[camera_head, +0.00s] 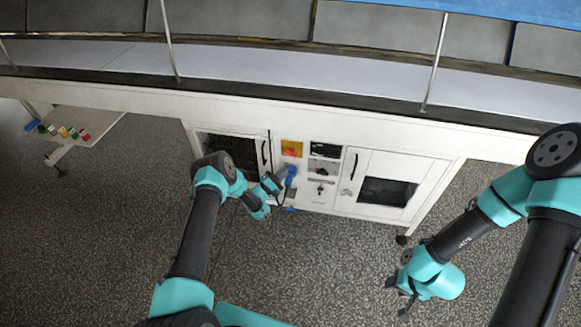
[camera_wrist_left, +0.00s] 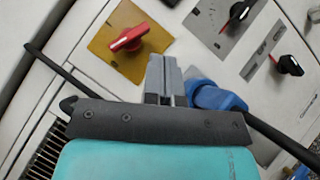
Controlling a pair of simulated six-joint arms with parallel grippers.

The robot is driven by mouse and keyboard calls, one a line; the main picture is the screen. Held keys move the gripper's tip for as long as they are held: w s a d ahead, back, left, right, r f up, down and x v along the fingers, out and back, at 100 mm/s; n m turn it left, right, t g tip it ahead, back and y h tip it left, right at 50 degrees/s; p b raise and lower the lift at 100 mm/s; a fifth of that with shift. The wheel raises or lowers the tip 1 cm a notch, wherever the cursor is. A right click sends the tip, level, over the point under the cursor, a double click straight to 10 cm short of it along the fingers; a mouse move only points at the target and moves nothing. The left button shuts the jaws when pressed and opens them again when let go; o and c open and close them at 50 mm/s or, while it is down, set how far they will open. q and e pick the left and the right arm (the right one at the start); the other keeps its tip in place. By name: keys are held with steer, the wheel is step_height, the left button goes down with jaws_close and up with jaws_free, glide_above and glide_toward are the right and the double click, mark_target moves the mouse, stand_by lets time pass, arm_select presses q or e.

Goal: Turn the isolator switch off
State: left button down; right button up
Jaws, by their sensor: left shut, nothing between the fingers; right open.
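The isolator switch is a red rotary handle (camera_wrist_left: 128,37) on a yellow plate (camera_wrist_left: 104,47). The handle lies slanted across the plate in the left wrist view. The switch also shows on the white cabinet front in the head view (camera_head: 291,149). My left gripper (camera_wrist_left: 164,62) is shut and empty. In the left wrist view its fingertips appear just right of and below the red handle; I cannot tell whether they touch the panel. My left gripper (camera_head: 282,177) is below the switch in the head view. My right gripper (camera_head: 402,298) is open and empty, low over the floor at the right.
A blue plug (camera_wrist_left: 216,97) with a black cable is close beside my left fingers. Black knobs (camera_wrist_left: 239,10) sit on grey plates to the right. A black door handle (camera_head: 264,152) stands left of the switch. A side table (camera_head: 95,122) with small coloured items is far left.

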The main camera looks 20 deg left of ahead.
arm_select(q)
steer(key=v, duration=1)
steer(key=shift+s, duration=0.1)
